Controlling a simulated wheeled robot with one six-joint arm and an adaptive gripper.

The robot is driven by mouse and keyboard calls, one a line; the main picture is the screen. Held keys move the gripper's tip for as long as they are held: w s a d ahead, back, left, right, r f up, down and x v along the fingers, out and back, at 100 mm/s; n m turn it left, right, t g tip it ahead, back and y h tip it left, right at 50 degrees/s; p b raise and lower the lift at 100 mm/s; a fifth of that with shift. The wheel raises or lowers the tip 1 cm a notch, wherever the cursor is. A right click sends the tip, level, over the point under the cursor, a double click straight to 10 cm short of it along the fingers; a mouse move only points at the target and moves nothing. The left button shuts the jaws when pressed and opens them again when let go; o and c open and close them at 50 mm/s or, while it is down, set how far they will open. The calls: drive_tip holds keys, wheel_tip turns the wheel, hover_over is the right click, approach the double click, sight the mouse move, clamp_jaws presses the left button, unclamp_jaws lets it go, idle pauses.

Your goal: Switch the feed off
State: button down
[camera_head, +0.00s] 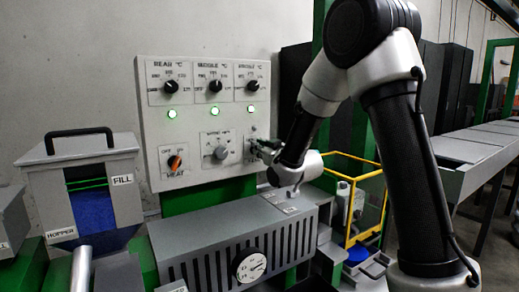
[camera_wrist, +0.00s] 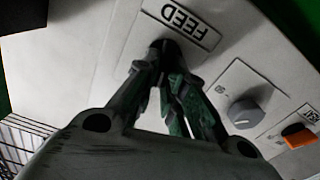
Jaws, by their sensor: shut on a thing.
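The control panel (camera_head: 185,125) stands upright on the machine. At its lower right, my gripper (camera_head: 262,148) reaches the panel face and covers the feed control in the head view. In the wrist view, the FEED label (camera_wrist: 180,22) appears upside down. Just below it is a dark feed knob (camera_wrist: 172,46), mostly hidden by the fingertips. My gripper (camera_wrist: 167,68) is shut on this knob, with a finger on each side. The knob's pointer and setting cannot be made out.
Left of my gripper are a grey knob (camera_head: 221,152) and an orange heat knob (camera_head: 174,162). Three black knobs and three lit green lamps (camera_head: 213,111) sit above. A grey slotted housing with a gauge (camera_head: 251,267) juts out below. A yellow-framed guard (camera_head: 366,190) stands right.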

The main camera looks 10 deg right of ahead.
sight(252, 119)
drive_tip(key=n, duration=0.3)
drive_tip(key=shift+a+f+n, duration=0.1)
drive_tip(key=shift+a+n, duration=0.1)
drive_tip(key=shift+n, duration=0.2)
drive_tip(key=c, duration=1.5)
unclamp_jaws()
drive_tip(key=shift+s, duration=0.1)
wheel_tip(252, 119, up, 10)
drive_tip(key=shift+r, duration=0.1)
